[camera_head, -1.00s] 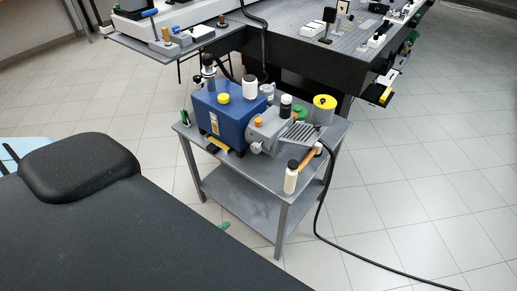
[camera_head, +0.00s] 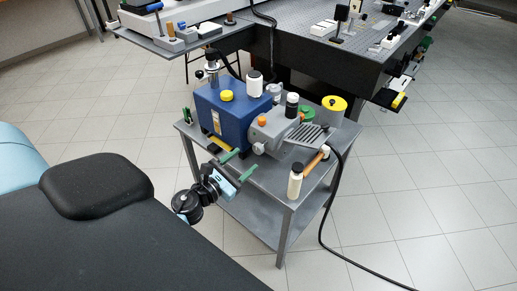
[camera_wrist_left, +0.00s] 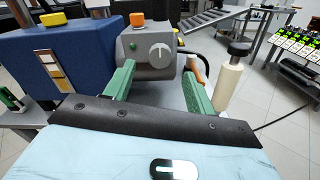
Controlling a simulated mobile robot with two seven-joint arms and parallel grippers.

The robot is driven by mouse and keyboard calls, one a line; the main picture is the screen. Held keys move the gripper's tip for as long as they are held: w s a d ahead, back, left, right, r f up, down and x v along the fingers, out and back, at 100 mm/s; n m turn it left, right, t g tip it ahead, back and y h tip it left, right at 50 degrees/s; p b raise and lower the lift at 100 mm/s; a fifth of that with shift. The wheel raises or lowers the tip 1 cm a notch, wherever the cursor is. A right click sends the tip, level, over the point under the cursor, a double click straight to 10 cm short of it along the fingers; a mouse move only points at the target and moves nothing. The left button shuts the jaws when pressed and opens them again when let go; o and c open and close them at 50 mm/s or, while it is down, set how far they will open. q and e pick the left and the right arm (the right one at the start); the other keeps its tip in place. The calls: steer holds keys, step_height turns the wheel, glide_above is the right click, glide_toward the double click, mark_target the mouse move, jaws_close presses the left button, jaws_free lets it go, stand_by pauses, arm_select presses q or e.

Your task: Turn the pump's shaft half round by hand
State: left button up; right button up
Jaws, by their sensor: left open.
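The pump on the grey cart has a blue body (camera_head: 222,115) and a grey housing (camera_head: 272,131). The housing's end has a round pale knob (camera_wrist_left: 160,51) with a marked face and a small green button, and an orange cap on top. I cannot tell a separate shaft from the knob. My left gripper (camera_head: 239,165) is open and empty at the cart's near edge, its green fingers pointing at the housing's end. In the left wrist view its fingers (camera_wrist_left: 158,72) stand apart to either side below the knob, not closed on anything. My right gripper is not in view.
A cream bottle with a black cap (camera_head: 295,183) stands at the cart's near right corner, beside an orange-handled tool (camera_head: 316,160). A yellow spool (camera_head: 334,103) stands behind. A black cable hangs off the cart's right side. An optical table (camera_head: 320,55) is behind.

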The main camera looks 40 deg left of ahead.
mark_target(256, 150)
arm_select(q)
steer(key=w, duration=0.7)
steer(key=shift+w+d+p, duration=0.3)
steer(key=shift+d+p, duration=0.05)
steer(key=shift+p, duration=0.05)
steer(key=c, duration=1)
steer(key=shift+o, duration=0.2)
